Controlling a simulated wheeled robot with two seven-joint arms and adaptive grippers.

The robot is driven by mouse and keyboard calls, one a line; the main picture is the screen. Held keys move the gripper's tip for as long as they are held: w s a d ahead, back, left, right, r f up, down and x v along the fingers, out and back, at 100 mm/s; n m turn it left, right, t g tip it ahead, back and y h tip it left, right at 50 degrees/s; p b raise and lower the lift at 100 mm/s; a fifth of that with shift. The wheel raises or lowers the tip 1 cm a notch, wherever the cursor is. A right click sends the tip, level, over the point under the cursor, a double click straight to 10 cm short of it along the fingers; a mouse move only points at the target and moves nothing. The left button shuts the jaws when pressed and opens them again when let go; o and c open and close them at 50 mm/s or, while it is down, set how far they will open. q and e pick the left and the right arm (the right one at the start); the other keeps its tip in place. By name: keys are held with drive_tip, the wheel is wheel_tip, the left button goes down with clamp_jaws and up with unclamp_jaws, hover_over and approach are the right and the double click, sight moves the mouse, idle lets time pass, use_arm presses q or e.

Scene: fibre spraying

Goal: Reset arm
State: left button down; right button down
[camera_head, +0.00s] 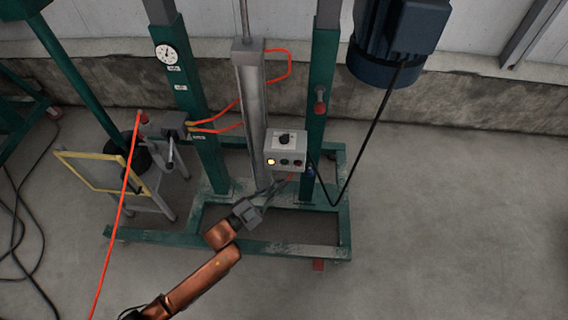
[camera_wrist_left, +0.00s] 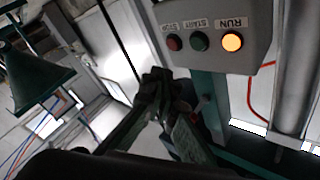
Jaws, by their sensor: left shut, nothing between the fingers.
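My left arm (camera_head: 205,282) reaches in from the bottom. Its gripper (camera_head: 284,181) is just below the grey control box (camera_head: 287,143) on the green machine frame. In the left wrist view the dark fingertips (camera_wrist_left: 158,82) are together with nothing between them, to the lower left of the box (camera_wrist_left: 262,14). I cannot tell whether they touch the frame behind. The box appears upside down there, with a red STOP button (camera_wrist_left: 174,43), a green START button (camera_wrist_left: 200,41) and a glowing orange RUN lamp (camera_wrist_left: 232,41). My right gripper is not in view.
The green frame (camera_head: 318,90) carries a gauge (camera_head: 166,54), a metal cylinder (camera_head: 250,100) and red hoses (camera_head: 280,52). A blue motor (camera_head: 396,40) hangs at the upper right with a black cable. A yellow-framed panel (camera_head: 95,171) stands left. The floor (camera_head: 450,220) at right is clear.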

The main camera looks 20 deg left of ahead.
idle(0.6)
